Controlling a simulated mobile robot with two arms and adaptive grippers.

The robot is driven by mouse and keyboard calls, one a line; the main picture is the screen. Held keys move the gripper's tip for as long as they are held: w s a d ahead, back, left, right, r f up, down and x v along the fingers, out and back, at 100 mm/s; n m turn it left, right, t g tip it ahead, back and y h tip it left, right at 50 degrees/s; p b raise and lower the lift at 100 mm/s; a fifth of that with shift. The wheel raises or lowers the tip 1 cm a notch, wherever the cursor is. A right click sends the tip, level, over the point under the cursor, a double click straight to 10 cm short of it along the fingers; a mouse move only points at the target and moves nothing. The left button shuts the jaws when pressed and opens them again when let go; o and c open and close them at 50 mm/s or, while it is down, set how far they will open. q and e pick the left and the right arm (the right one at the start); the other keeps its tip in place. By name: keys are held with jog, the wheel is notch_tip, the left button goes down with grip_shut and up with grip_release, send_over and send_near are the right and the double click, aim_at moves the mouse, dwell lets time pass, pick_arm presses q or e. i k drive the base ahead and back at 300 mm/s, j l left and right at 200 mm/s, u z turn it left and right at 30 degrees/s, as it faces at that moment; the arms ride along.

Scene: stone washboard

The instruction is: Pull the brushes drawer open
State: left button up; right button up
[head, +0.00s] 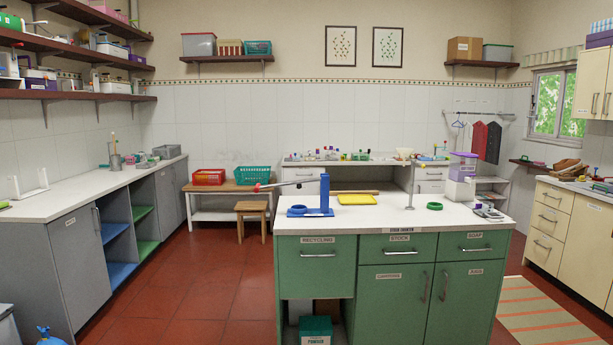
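No drawer that I can see reads as brushes. The green island counter has closed drawers labelled RECYCLING (318,266), STOCK (398,247) and SOAP (475,246). A cream cabinet at the right has a stack of closed drawers, the top one (553,196), the middle one (549,219) and the bottom one (543,245); their labels are too small to read. A white back counter has small closed drawers (431,173) with labels I cannot read. Neither of my grippers is in view.
The island's worktop (390,217) bears a blue stand (324,200) and a yellow tray (356,199). A striped rug (540,318) lies between the island and the cream cabinet. A wooden stool (251,213) stands behind the island. Red floor (190,300) is clear at the left.

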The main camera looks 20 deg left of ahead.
aim_at(290, 172)
jog(key=i+j+u, duration=0.65)
jog(key=i+u, duration=0.2)
jog(key=i, duration=0.25)
jog(key=i+j+u, duration=0.1)
jog(key=i+u, duration=0.3)
jog(key=i, duration=0.15)
jog(key=i+l+u, duration=0.15)
jog(key=i+u, duration=0.25)
jog(key=i, duration=0.2)
jog(key=i+j, duration=0.1)
jog(key=i, duration=0.55)
jog(key=i+j, duration=0.15)
jog(key=i, duration=0.5)
jog(key=i+j, duration=0.1)
jog(key=i, duration=0.6)
jog(key=i+l+z, duration=0.1)
jog(key=i+z, duration=0.35)
jog(key=i, duration=0.4)
jog(key=i+j+z, duration=0.15)
jog(key=i+z, duration=0.25)
jog(key=i, duration=0.4)
jog(key=i+z, duration=0.15)
jog(key=i, duration=0.4)
jog(key=i+j+z, duration=0.2)
jog(key=i, duration=0.35)
jog(key=i+z, duration=0.15)
jog(key=i, duration=0.4)
